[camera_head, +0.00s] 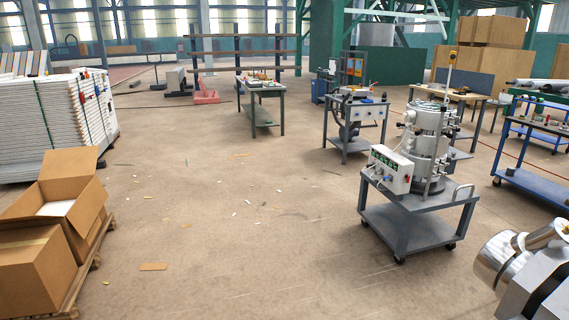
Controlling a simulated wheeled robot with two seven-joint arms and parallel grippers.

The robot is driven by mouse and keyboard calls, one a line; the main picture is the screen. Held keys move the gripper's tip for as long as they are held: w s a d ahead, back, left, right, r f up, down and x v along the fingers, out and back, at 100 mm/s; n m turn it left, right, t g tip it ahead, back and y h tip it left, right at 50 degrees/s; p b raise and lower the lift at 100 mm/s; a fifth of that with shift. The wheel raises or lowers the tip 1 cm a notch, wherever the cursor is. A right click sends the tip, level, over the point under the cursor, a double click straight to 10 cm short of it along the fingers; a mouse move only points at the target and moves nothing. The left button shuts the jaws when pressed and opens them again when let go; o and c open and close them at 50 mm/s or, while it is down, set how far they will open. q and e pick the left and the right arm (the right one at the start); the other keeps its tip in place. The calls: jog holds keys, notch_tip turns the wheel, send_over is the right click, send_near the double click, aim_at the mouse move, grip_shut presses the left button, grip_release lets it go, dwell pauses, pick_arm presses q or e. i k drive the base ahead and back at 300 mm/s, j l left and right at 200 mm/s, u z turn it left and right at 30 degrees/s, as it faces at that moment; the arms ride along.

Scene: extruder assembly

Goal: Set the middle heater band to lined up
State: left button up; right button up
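A vertical stack of silver heater bands stands on a grey wheeled cart (420,216) at the right. The middle heater band (430,145) sits between an upper band (432,117) and a lower band (428,166). The bands are small here, so I cannot tell how the middle one is turned relative to the others. A white control box (391,169) with green displays is on the cart's left side. Neither of my grippers is in view.
Open cardboard boxes (65,200) on a pallet stand at the left, below stacked white panels (60,115). Work tables (262,87) and another cart (354,108) stand farther back. A blue trolley (540,180) is at the right. The middle floor is mostly clear, with small scraps.

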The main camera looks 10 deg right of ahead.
aim_at(421, 145)
jog(key=i, duration=2.9)
jog(key=i+j+z, duration=0.1)
jog(key=i, duration=0.55)
jog(key=i+j, duration=0.15)
jog(key=i, duration=0.55)
jog(key=i+j+z, duration=0.1)
jog(key=i+z, duration=0.3)
jog(key=i+j+z, duration=0.15)
jog(key=z, duration=0.3)
jog(key=i+j+z, duration=0.6)
jog(key=z, duration=0.2)
jog(key=i+j+z, duration=0.15)
jog(key=j+z, duration=0.25)
jog(key=i+j+z, duration=0.1)
jog(key=j+z, duration=0.25)
jog(key=j, duration=0.2)
jog(key=j+z, duration=0.35)
jog(key=j, duration=0.2)
jog(key=j+z, duration=0.35)
jog(key=j, duration=0.25)
jog(key=i+j+z, duration=0.1)
jog(key=z, duration=0.3)
jog(key=i+j+z, duration=0.2)
jog(key=z, duration=0.2)
jog(key=i+j+z, duration=0.1)
jog(key=z, duration=0.3)
